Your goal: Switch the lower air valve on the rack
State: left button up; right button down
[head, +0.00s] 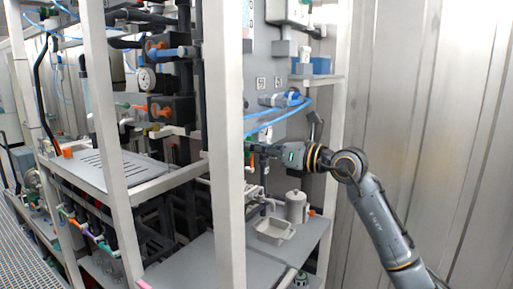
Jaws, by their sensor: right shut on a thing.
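My right gripper (257,148) reaches into the rack (222,150) from the right, just right of a white upright post. Its fingers are shut on a small part in front of the grey panel, below the blue hoses. This part sits where the lower air valve would be, but the fingers and the post hide most of it. My left gripper is not in view.
A grey canister (295,206) and a light tray (270,230) stand on the shelf below my right gripper. White posts, dark pipes and coloured valve handles fill the rack to the left. A corrugated metal wall (445,110) stands behind my right arm.

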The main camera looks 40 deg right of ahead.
jog(key=shift+m, duration=0.4)
jog(key=shift+d+m+p, duration=0.1)
jog(key=shift+m+p, duration=3.2)
jog(key=shift+m, duration=4.3)
jog(key=shift+f, duration=0.1)
jog(key=c, duration=1.4)
grip_release()
